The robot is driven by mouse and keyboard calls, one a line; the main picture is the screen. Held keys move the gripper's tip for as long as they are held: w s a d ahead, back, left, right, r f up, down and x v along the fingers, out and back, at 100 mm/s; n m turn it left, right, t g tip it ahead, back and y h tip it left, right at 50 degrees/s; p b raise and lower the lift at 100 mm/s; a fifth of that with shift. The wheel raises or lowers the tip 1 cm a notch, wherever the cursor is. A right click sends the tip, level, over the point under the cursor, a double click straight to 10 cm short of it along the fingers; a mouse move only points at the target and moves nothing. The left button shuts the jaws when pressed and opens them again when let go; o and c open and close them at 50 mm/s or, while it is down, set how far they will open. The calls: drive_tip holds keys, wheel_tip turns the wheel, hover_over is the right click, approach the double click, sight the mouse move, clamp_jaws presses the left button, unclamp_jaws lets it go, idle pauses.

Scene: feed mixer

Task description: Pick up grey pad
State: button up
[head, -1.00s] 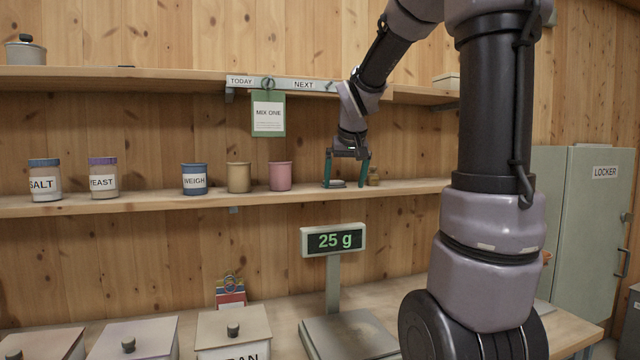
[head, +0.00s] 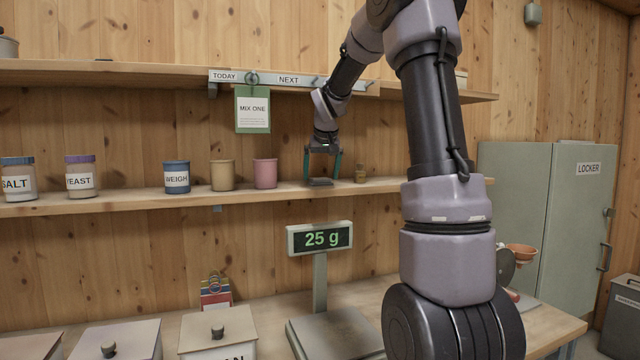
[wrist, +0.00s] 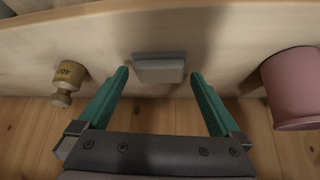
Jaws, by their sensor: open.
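The grey pad (head: 320,182) is a small grey block lying on the lower shelf, right of the pink cup. It also shows in the wrist view (wrist: 158,69), at the shelf, between and just beyond my fingertips. My gripper (head: 322,175) has two teal fingers and is open and empty. In the wrist view the two fingers (wrist: 160,74) stand apart on either side of the line to the pad. I cannot tell whether the fingers touch the shelf.
A brass weight (wrist: 67,82) stands close to one finger, and a pink cup (wrist: 293,88) is on the other side. The upper shelf (head: 120,74) runs above. A scale display (head: 320,238) reads 25 g below.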

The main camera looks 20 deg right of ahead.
drive_tip(key=shift+w+d+f, duration=0.1)
drive_tip(key=shift+w+f, duration=0.4)
drive_tip(key=shift+w, duration=0.05)
drive_tip(key=c, duration=1)
drive_tip(key=shift+r, duration=0.15)
drive_tip(key=shift+c, duration=0.2)
drive_tip(key=s+a, duration=0.1)
drive_tip(key=s, duration=0.8)
drive_tip(key=s+a, duration=0.2)
drive_tip(key=s, duration=0.6)
drive_tip(key=shift+s+a, duration=0.3)
drive_tip(key=shift+s, duration=0.05)
